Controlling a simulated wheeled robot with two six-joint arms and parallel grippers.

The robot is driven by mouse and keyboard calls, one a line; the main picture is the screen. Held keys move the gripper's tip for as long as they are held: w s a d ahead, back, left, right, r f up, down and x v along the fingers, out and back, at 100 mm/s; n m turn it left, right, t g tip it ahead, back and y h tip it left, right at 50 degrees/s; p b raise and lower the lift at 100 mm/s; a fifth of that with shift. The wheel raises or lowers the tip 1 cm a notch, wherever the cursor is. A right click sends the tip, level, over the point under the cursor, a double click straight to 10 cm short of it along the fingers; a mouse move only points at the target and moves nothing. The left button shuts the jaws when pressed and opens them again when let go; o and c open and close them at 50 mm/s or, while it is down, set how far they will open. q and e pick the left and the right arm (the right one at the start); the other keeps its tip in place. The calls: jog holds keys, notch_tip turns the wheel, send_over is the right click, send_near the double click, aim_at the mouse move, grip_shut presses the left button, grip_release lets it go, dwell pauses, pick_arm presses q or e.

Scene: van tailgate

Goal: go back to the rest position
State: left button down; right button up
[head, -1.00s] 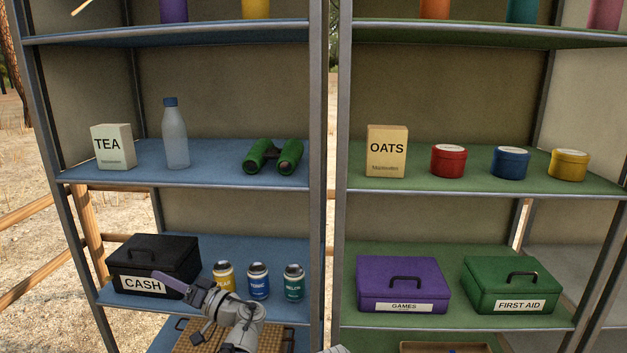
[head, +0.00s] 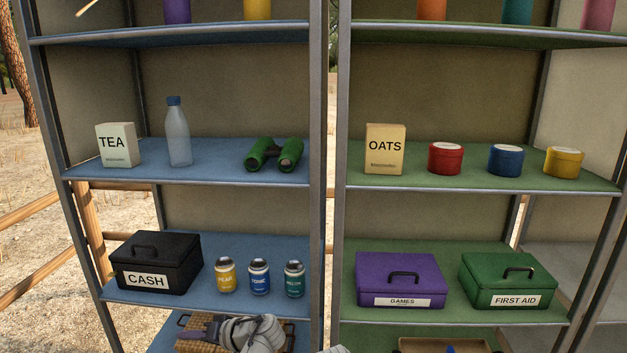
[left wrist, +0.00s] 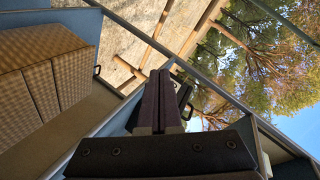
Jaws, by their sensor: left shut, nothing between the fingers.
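My left gripper (left wrist: 158,85) is shut and empty, its two dark purple fingers pressed together in the left wrist view. In the head view my left arm is folded low at the bottom, in front of a woven basket (head: 188,346) on the lowest blue shelf. There the left gripper (head: 200,328) is small and partly hidden. It is apart from the black CASH box (head: 155,262) and the cans above. My right gripper is not in view.
The blue shelf holds a yellow can (head: 225,276), a blue can (head: 259,278) and a teal can (head: 294,279). A metal post (head: 316,200) and the shelf edge (head: 200,308) are close to my left arm. Purple GAMES (head: 400,278) and green FIRST AID (head: 513,280) boxes stand right.

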pick_arm(q)
jog(key=s+d+f+m+g+h, duration=0.2)
jog(key=s+d+f+m+h, duration=0.35)
jog(key=d, duration=0.65)
jog(key=s+d+f+m+g+h, duration=0.2)
jog(key=s+d+f+h, duration=0.5)
jog(key=s+d+f, duration=0.3)
notch_tip(320, 180, up, 14)
jog(key=w+d+p, duration=0.1)
jog(key=p, duration=1.1)
jog(key=shift+w+p, duration=0.35)
jog(key=shift+y, duration=0.25)
